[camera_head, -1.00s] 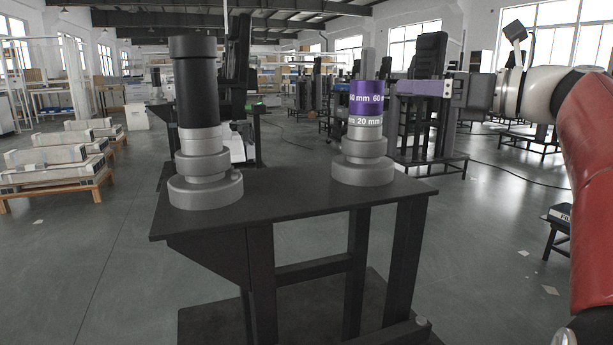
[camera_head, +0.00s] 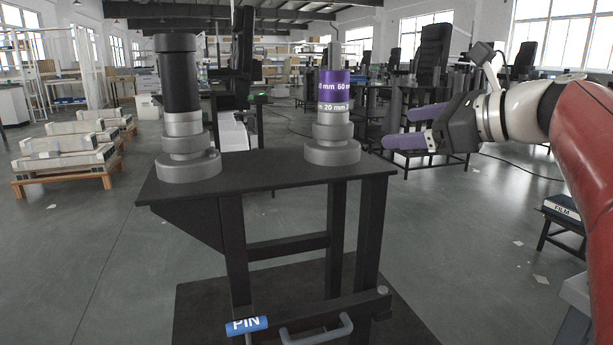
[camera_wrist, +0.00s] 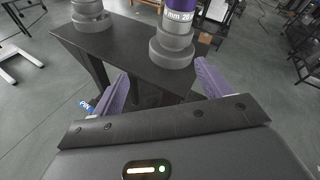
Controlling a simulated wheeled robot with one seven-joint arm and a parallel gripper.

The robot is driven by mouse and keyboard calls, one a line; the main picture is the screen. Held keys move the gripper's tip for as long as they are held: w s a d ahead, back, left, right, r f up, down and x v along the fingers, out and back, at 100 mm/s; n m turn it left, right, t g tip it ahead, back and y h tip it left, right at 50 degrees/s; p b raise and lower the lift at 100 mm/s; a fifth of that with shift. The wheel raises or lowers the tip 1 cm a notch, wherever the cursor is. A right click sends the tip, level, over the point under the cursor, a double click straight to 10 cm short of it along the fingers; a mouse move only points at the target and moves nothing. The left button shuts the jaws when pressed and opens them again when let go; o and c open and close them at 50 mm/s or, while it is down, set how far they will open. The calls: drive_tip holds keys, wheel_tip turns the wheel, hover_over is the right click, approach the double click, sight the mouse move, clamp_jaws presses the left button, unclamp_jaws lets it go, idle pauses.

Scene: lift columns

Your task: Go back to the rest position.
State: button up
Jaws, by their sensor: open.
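My gripper (camera_head: 412,128) is open and empty, with two purple fingers, to the right of the black stand in the head view. In the wrist view the fingers of my gripper (camera_wrist: 160,92) are spread wide, with nothing between them but the stand beyond. The lift column on the right (camera_head: 332,151) has a grey stepped base and purple and grey bands with millimetre marks. The lift column on the left (camera_head: 187,168) has a grey stepped base and a black upper cylinder. Both stand upright on the black stand (camera_head: 255,180), apart from my gripper.
A blue PIN label (camera_head: 246,325) and a grey handle (camera_head: 317,332) are low at the front of the stand. A small stool with a FILM box (camera_head: 562,208) stands at the right. Pallets of boxes (camera_head: 62,158) are at the left. Grey floor lies open between.

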drive_tip(key=s+a+f+n+g+h, duration=0.25)
drive_tip(key=s+f+n, duration=0.3)
drive_tip(key=f, duration=0.35)
drive_tip(key=s+a+f+n+g+h, duration=0.1)
drive_tip(key=s+a+f+n+h, duration=0.15)
drive_tip(key=s+f+n, duration=0.5)
drive_tip(key=s+d+f+n+h, duration=0.1)
drive_tip(key=s+f+n+h, duration=0.1)
drive_tip(key=s+f+n, duration=0.2)
drive_tip(key=s+d+f+n+g+h+p, duration=0.1)
drive_tip(key=s+d+f+n+h, duration=0.1)
drive_tip(key=f+n, duration=0.4)
wheel_tip(320, 180, down, 5)
drive_tip(key=s+h, duration=0.1)
drive_tip(key=s, duration=0.1)
drive_tip(key=shift+s+d+h, duration=0.3)
drive_tip(key=shift+s, duration=0.1)
drive_tip(key=shift+g, duration=0.25)
